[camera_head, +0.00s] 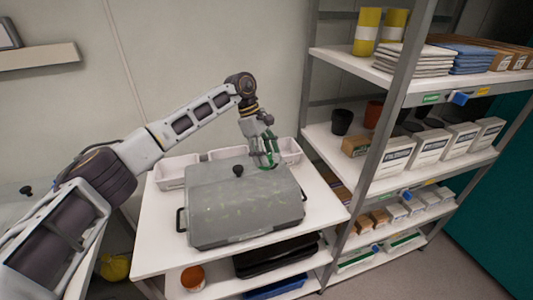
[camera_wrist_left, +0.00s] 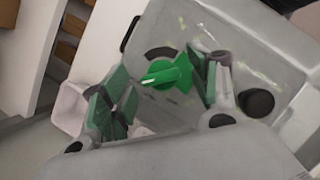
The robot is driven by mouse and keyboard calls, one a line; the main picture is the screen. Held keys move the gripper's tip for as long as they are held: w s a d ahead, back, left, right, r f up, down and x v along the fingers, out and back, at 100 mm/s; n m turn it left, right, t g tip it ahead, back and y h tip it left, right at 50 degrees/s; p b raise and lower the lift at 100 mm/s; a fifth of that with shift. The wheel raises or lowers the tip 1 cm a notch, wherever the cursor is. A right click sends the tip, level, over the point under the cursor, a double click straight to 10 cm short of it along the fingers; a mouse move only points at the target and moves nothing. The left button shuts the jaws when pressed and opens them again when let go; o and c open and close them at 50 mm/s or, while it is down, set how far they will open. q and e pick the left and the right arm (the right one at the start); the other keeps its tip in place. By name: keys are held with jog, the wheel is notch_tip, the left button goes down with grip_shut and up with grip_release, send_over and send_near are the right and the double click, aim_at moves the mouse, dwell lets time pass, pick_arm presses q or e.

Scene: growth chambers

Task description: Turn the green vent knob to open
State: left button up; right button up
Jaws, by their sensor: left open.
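The green vent knob (camera_wrist_left: 168,73) sits on the top of a grey chamber lid, with a dark arc mark beside it. It has a raised grip bar with a pale stripe. My left gripper (camera_wrist_left: 158,92) is open, with its green-padded fingers on either side of the knob in the wrist view. I cannot tell whether the fingers touch it. In the head view the left gripper (camera_head: 268,155) is over the back right of the grey chamber (camera_head: 230,205), and it mostly hides the knob. My right gripper is not in view.
A black round knob (camera_head: 238,170) stands on the lid near my left gripper. White bins (camera_head: 176,172) stand behind the chamber on the white table (camera_head: 160,235). A shelf rack (camera_head: 395,90) with boxes and pots stands close at the right. The wall is behind.

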pick_arm(q)
jog(key=v, duration=1.2)
jog(key=shift+f, duration=0.1)
dwell(0.5)
